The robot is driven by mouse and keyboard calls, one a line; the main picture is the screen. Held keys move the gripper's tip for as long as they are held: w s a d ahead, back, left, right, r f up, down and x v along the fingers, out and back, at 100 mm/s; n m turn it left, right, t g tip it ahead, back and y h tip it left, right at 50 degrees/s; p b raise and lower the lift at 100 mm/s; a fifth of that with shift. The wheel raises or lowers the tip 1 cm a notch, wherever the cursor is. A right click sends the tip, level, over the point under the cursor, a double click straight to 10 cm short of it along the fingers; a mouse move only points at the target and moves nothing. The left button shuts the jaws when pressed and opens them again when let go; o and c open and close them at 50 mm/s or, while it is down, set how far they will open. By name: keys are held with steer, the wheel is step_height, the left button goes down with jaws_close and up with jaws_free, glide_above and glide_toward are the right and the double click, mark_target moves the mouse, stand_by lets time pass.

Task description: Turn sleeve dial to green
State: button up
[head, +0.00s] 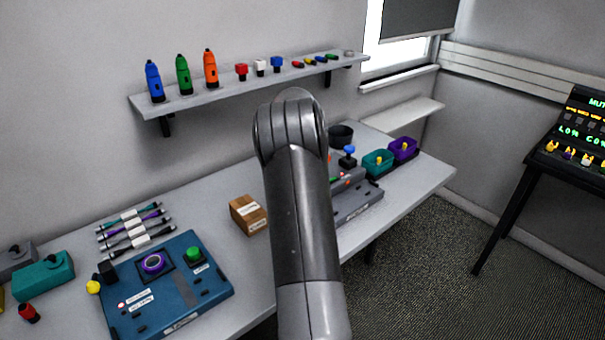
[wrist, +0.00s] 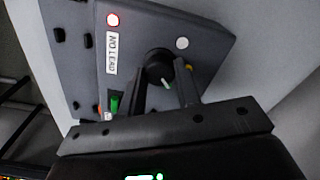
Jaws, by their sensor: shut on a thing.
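In the wrist view a round black dial (wrist: 159,66) with a pale green-white pointer mark sits on a dark grey panel (wrist: 215,40). My gripper (wrist: 165,84) is shut on this dial, one finger on each side. An unlit white round spot (wrist: 182,43) is beside the dial. A green part (wrist: 114,104) shows near the left finger. In the head view my arm hides the gripper and the dial; part of the grey device (head: 358,204) shows to its right.
A blue panel (head: 205,292) with a purple ring (head: 153,263) and green knob (head: 194,254) lies at left. A shelf (head: 220,91) holds colored tools above.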

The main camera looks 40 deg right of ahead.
steer(key=shift+m, duration=0.7)
steer(key=o, duration=1)
steer(key=shift+c, duration=0.2)
step_height(320, 180, up, 11)
stand_by(0.4)
